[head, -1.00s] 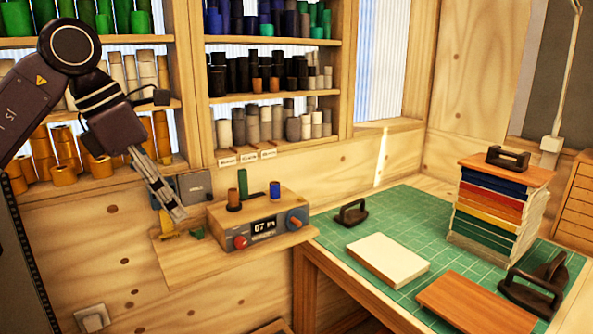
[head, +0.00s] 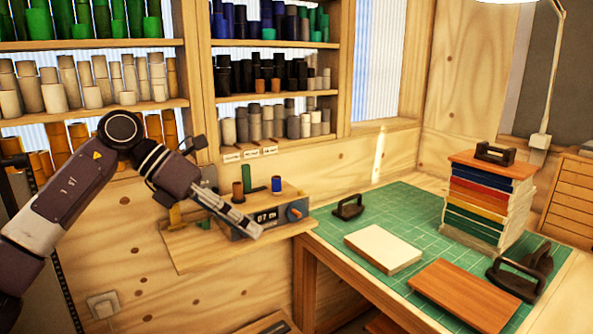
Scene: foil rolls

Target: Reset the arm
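The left arm comes in from the lower left. My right gripper is not in view.
At right, a green mat (head: 428,245) bears a book stack (head: 488,205), a pale block (head: 383,249), a wooden board (head: 470,295) and dark-handled tools. Shelves of rolls stand behind.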

